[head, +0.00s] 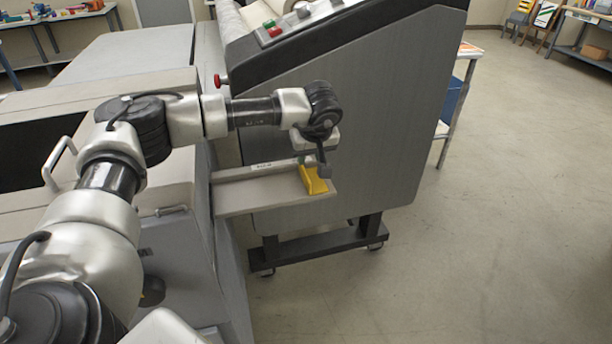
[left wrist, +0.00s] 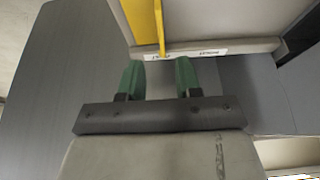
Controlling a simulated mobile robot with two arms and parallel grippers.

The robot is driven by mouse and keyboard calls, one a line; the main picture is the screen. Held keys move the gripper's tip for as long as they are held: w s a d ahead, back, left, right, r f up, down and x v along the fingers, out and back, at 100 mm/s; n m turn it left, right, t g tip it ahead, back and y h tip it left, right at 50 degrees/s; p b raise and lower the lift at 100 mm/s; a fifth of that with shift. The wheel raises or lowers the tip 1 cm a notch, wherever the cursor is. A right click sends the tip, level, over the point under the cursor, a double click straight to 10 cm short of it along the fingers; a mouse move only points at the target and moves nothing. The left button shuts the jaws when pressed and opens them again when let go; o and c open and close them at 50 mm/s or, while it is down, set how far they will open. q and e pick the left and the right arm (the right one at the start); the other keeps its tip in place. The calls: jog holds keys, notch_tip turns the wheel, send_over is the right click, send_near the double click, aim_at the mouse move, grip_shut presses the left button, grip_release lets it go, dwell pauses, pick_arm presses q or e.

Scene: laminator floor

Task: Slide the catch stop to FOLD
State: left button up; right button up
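The yellow catch stop (head: 313,182) sits at the right end of a pale catch tray (head: 250,195). My left gripper (head: 320,165) is right over the stop. In the left wrist view the stop (left wrist: 138,20) has a thin upright yellow fin that lines up with the gap between my two green fingertips (left wrist: 158,65). The fingers are apart, and the fin's end appears just beyond them, not clearly between them. Two small white labels (left wrist: 210,51) lie along the tray edge; one is close to the fin, and their words are too small to read surely. My right gripper is not in view.
A large grey machine housing (head: 340,110) with a sloped button panel stands behind the tray. A red knob (head: 217,80) sticks out near my forearm. A wheeled frame (head: 320,245) is below. The floor at right is clear.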

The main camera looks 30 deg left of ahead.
aim_at(306, 174)
pick_arm(q)
jog(key=p+x, duration=0.1)
jog(key=x, duration=0.8)
jog(key=shift+f+p, duration=0.2)
jog(key=shift+p, duration=0.2)
jog(key=shift+s, duration=0.1)
grip_shut()
